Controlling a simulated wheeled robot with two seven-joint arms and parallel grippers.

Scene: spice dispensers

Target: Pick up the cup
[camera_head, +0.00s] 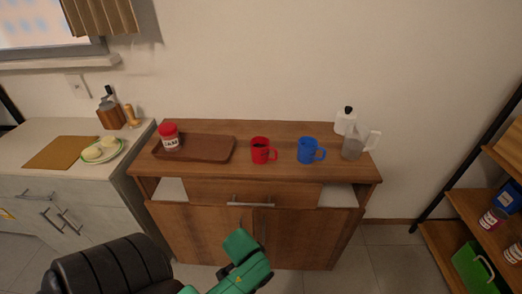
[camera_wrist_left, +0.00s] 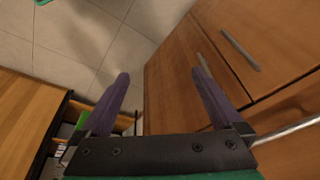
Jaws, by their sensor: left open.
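A red cup (camera_head: 260,150) stands upright on the wooden cabinet top, its handle to the right. A blue cup (camera_head: 307,150) stands to its right, also with its handle to the right. My left gripper shows in the left wrist view (camera_wrist_left: 160,73), with its two purple fingers spread and nothing between them. It is in front of the wooden cabinet, below the top and apart from both cups. In the head view only green and black parts of my arm show at the bottom; the fingers cannot be made out. Neither cup shows in the wrist view. My right gripper is not in view.
A wooden tray (camera_head: 213,150) with a red-lidded jar (camera_head: 169,137) lies left of the cups. A clear pitcher (camera_head: 354,144) and a white bottle (camera_head: 345,121) stand at the right. The cabinet (camera_head: 250,222) has protruding handles. A shelf (camera_head: 474,217) stands far right.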

